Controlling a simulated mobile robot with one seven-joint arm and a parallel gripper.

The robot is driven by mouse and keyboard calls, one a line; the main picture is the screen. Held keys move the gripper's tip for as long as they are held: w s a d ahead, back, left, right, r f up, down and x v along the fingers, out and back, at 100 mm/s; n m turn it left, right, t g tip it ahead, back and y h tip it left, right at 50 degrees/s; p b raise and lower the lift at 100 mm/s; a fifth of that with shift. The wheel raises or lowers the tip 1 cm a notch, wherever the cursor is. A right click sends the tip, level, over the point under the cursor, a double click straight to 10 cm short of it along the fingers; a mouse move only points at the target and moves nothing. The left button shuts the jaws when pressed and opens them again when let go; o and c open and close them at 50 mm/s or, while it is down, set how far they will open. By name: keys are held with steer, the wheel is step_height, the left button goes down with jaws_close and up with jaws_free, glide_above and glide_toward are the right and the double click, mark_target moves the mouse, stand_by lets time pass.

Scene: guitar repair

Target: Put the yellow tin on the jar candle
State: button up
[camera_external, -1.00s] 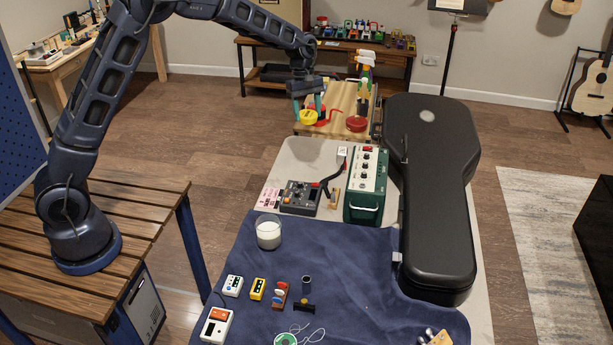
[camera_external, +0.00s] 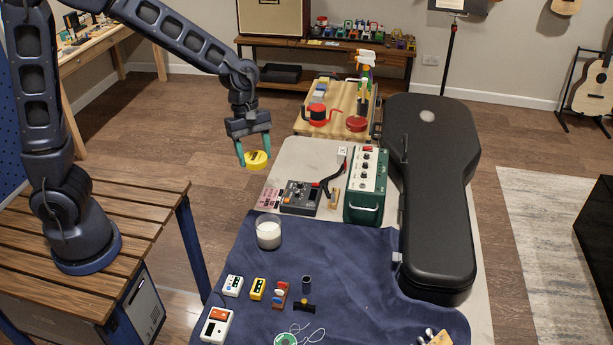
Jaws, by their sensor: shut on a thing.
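The yellow tin (camera_external: 258,160) is a flat round tin held at the fingertips of my gripper (camera_external: 253,153). My gripper is shut on it and holds it in the air, left of the table's far left edge. The jar candle (camera_external: 268,232) is a clear glass jar with white wax. It stands upright on the blue cloth (camera_external: 340,262), below the tin in the picture and clearly apart from it. Nothing shows on top of the candle.
A dark pedal (camera_external: 300,197) and a green amplifier box (camera_external: 366,190) stand behind the candle. A black guitar case (camera_external: 437,200) lies at the right. Small pedals (camera_external: 257,289) sit in front.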

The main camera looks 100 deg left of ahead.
steer(key=shift+s+d, duration=0.25)
steer(key=shift+d, duration=0.15)
steer(key=shift+s+d+f, duration=0.1)
steer(key=shift+f, duration=0.25)
glide_toward(269, 233)
steer(key=s+f, duration=0.1)
steer(key=s+a+f, duration=0.1)
steer(key=f, duration=0.1)
steer(key=s+a+f, duration=0.1)
steer(key=f, duration=0.1)
steer(key=shift+f, duration=0.25)
steer(key=shift+f, duration=0.1)
steer(key=o, duration=1)
steer(key=shift+c, duration=0.2)
